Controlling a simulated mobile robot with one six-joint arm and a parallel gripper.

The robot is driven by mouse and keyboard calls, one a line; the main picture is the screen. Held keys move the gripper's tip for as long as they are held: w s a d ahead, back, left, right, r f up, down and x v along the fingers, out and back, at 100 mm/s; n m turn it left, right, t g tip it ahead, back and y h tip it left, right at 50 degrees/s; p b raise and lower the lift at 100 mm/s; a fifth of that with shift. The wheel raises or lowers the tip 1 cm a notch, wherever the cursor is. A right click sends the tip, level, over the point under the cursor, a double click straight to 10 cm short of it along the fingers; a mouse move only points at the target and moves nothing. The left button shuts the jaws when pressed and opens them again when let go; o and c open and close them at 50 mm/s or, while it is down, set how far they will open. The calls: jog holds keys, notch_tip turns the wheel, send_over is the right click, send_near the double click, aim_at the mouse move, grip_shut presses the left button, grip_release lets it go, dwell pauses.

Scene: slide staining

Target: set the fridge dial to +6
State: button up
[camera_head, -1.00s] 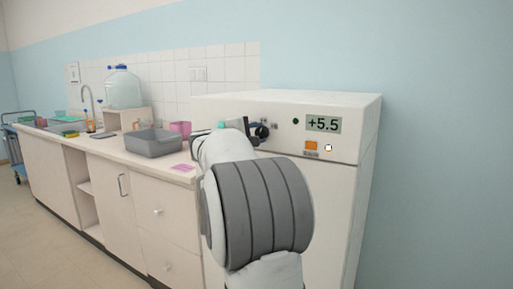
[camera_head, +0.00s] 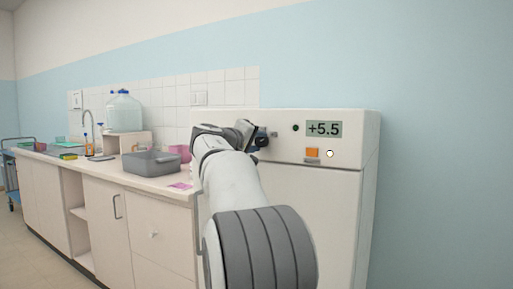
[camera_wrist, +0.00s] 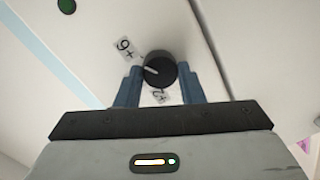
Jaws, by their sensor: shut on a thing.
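The white fridge (camera_head: 340,200) stands at the right end of the counter. Its display (camera_head: 324,129) reads +5.5. In the wrist view the black dial (camera_wrist: 159,69) sits on the fridge panel between the two blue fingers of my gripper (camera_wrist: 163,84), which is shut on it. The dial's pale pointer line is turned toward the left, a little below the printed 6+ label (camera_wrist: 126,48). Another printed label (camera_wrist: 160,97) lies partly hidden under the dial. In the head view my gripper (camera_head: 260,139) is at the panel's left part and the dial is mostly hidden.
The wall right of the fridge is bare.

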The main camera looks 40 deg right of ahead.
jog(key=shift+f, duration=0.15)
jog(key=o, duration=1)
jog(key=v, duration=0.7)
jog(key=shift+a, duration=0.35)
jog(key=shift+s+p, duration=0.15)
jog(key=shift+p, duration=0.15)
